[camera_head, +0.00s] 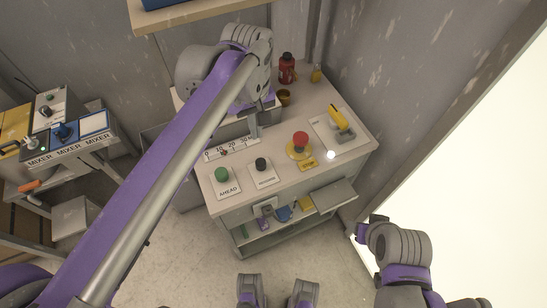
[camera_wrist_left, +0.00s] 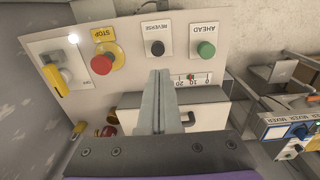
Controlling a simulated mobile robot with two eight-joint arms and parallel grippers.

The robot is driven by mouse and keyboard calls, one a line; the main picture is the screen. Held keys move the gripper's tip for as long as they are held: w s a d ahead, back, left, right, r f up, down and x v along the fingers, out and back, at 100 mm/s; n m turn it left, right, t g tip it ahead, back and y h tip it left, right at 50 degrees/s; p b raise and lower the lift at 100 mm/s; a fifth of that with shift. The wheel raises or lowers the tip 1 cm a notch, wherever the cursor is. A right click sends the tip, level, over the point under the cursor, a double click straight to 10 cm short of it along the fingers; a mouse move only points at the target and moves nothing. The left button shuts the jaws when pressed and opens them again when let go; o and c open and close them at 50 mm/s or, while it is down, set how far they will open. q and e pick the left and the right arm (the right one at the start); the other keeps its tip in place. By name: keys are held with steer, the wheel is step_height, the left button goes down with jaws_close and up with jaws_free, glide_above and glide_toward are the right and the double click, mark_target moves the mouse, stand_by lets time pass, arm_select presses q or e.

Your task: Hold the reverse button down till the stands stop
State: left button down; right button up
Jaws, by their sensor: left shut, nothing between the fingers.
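The reverse button (camera_head: 261,163) is a black round knob on a white plate, between the green ahead button (camera_head: 222,174) and the red stop button (camera_head: 300,138). In the left wrist view the black knob (camera_wrist_left: 157,47) is uncovered, under its REVERSE label. My left gripper (camera_head: 254,133) is shut and empty, pointing down at the panel. In the left wrist view its fingertips (camera_wrist_left: 161,72) show just short of the reverse plate, apart from the knob in the picture. I see no stands turning.
A numbered scale (camera_head: 232,149) with a red pointer lies beside the buttons. A yellow-handled lever (camera_head: 341,121) and a lit white lamp (camera_head: 331,155) are at the right. A red bottle (camera_head: 287,68) stands behind. A mixer cart (camera_head: 66,142) is at the left.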

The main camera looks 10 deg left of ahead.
mark_target(262, 164)
arm_select(q)
steer(key=shift+w+d+r, duration=0.15)
steer(key=shift+w+d, duration=0.15)
steer(key=shift+d, duration=0.15)
arm_select(e)
steer(key=shift+s+d+f, duration=0.1)
steer(key=shift+s+d, duration=0.05)
arm_select(q)
step_height(262, 164, down, 14)
steer(key=shift+f+b, duration=0.1)
steer(key=shift+b, duration=0.65)
arm_select(e)
steer(key=shift+s+f, duration=0.15)
steer(key=shift+f, duration=0.6)
